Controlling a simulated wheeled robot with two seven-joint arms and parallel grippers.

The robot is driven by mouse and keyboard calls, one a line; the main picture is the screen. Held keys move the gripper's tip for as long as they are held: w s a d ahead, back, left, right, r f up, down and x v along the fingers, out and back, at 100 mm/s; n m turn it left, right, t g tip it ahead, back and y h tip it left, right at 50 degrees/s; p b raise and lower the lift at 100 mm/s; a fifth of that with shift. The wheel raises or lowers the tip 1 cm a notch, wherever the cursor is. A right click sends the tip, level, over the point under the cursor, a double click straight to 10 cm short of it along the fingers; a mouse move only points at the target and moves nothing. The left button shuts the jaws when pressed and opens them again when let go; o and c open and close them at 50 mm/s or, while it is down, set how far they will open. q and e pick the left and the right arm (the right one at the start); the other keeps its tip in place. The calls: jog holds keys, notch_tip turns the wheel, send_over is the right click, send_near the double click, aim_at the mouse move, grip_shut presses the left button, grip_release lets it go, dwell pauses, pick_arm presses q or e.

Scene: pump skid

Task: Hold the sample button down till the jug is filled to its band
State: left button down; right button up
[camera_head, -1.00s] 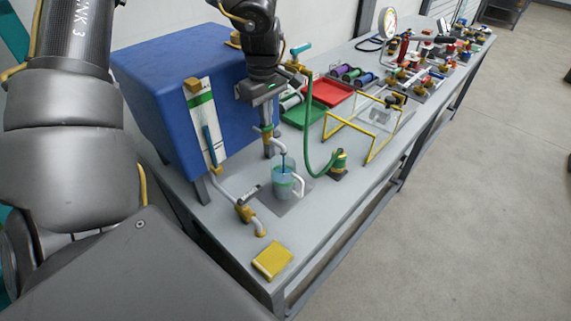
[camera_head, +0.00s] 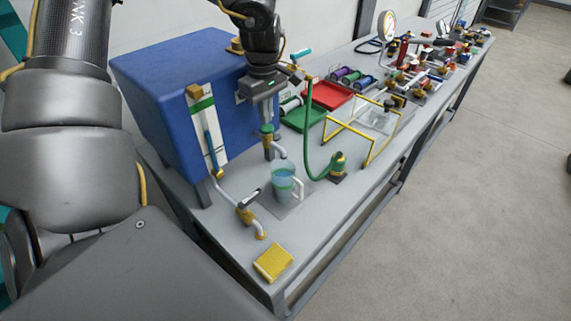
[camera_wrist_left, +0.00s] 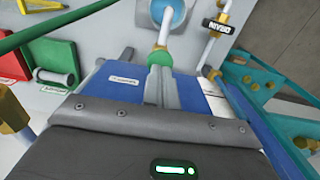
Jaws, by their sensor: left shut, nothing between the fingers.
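The clear jug (camera_head: 283,184) with a white handle stands on a dark pad on the bench, under the bent sample spout (camera_head: 279,150). It holds bluish water, and a greenish band shows faintly around it. I cannot tell exactly how the water level meets the band. The green sample button (camera_head: 266,129) is on top of the brass and grey fitting beside the blue tank. My left gripper (camera_head: 266,120) is shut and empty, pointing down just over the button. In the left wrist view the fingertips (camera_wrist_left: 159,76) end close to the green button (camera_wrist_left: 160,56); contact is unclear. My right gripper is out of view.
The blue tank (camera_head: 155,95) with its sight gauge stands left of the fitting. A drain valve (camera_head: 246,207) and a yellow block (camera_head: 273,262) are nearer the front. A green hose (camera_head: 308,130), a yellow frame (camera_head: 369,145) and red and green trays are to the right.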

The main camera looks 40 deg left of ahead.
pick_arm(q)
jog(key=shift+f, duration=0.2)
jog(key=shift+f+b, duration=1.05)
jog(key=shift+r, duration=0.1)
jog(key=shift+r+p, duration=0.9)
jog(key=shift+r, duration=0.3)
jog(key=shift+r+p, duration=1.85)
jog(key=shift+r, duration=0.6)
